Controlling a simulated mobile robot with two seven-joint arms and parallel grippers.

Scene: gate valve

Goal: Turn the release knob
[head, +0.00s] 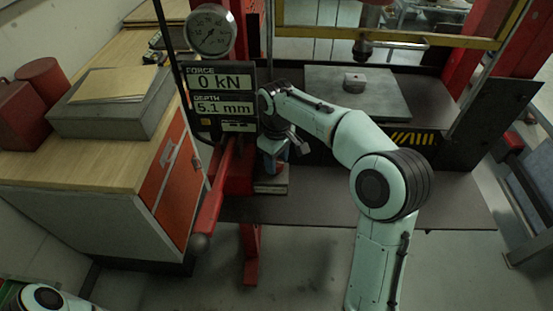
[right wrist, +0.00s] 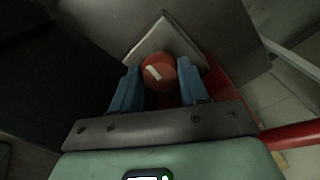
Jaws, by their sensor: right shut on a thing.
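The release knob (right wrist: 168,76) is a round red knob with a white mark on its face, seen in the right wrist view in front of a pale square metal block (right wrist: 165,42). My right gripper (right wrist: 158,80) is shut on the knob, with one blue finger on each side of it.
The display (head: 222,92) reads 0 kN and 5.1 mm, under a round gauge (head: 210,30). A red lever (head: 212,198) slopes toward me. A wooden workbench (head: 95,160) stands at left. A small metal piece (head: 354,82) sits on the press plate (head: 385,100).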

